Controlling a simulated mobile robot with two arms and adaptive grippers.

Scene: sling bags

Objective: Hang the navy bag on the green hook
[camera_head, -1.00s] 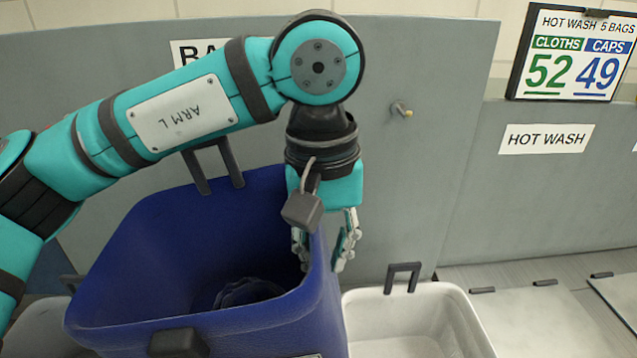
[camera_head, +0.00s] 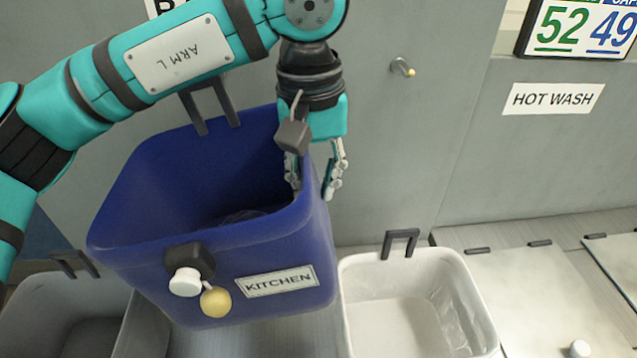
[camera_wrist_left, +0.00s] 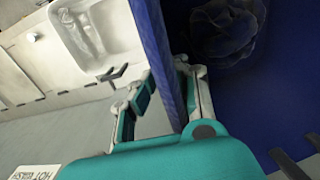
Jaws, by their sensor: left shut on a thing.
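The navy bag (camera_head: 215,265) is a deep, open-topped, stiff-looking container with a KITCHEN label on its front. It has a dark upright loop (camera_head: 208,105) at its back and a dark block on its front rim. My left gripper (camera_head: 315,180) is shut on its right wall, one finger inside and one outside. The left wrist view also shows the gripper (camera_wrist_left: 160,100) across the navy wall (camera_wrist_left: 158,60). Crumpled dark material (camera_wrist_left: 225,30) lies inside the bag. A hook (camera_head: 402,67) with a yellow tip sticks out of the grey panel; no green hook shows. My right gripper is out of view.
A white bin (camera_head: 350,320) with a dark loop stands right of the bag, and a grey bin (camera_head: 60,290) at lower left. A HOT WASH label (camera_head: 553,98) and a number board (camera_head: 580,30) are at right. The panel around the yellow-tipped hook is clear.

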